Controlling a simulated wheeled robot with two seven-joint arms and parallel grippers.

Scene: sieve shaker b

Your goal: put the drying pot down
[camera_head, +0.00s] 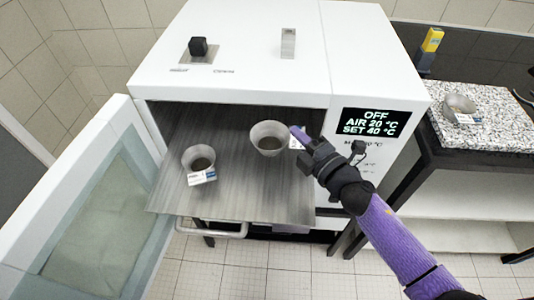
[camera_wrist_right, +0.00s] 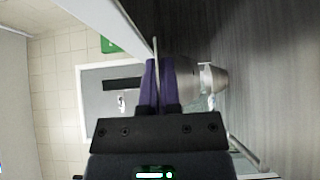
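The drying pot (camera_head: 268,139), a grey tapered bowl with dark contents, is upright over the oven's metal shelf (camera_head: 225,180). I cannot tell whether its base touches the shelf. My right gripper (camera_head: 299,137) is at the pot's right side, its purple fingers closed together at the rim. In the right wrist view the fingers (camera_wrist_right: 159,85) have only a narrow gap, and the pot (camera_wrist_right: 185,72) is partly hidden behind them. A second, labelled pot (camera_head: 200,160) stands on the shelf to the left. My left gripper is out of view.
The white oven (camera_head: 235,65) has its door (camera_head: 95,215) open at the left. Its display (camera_head: 374,122) reads OFF, AIR 20 °C, SET 40 °C. Another bowl (camera_head: 459,107) stands on the speckled worktop (camera_head: 490,135) at right. The shelf's front is clear.

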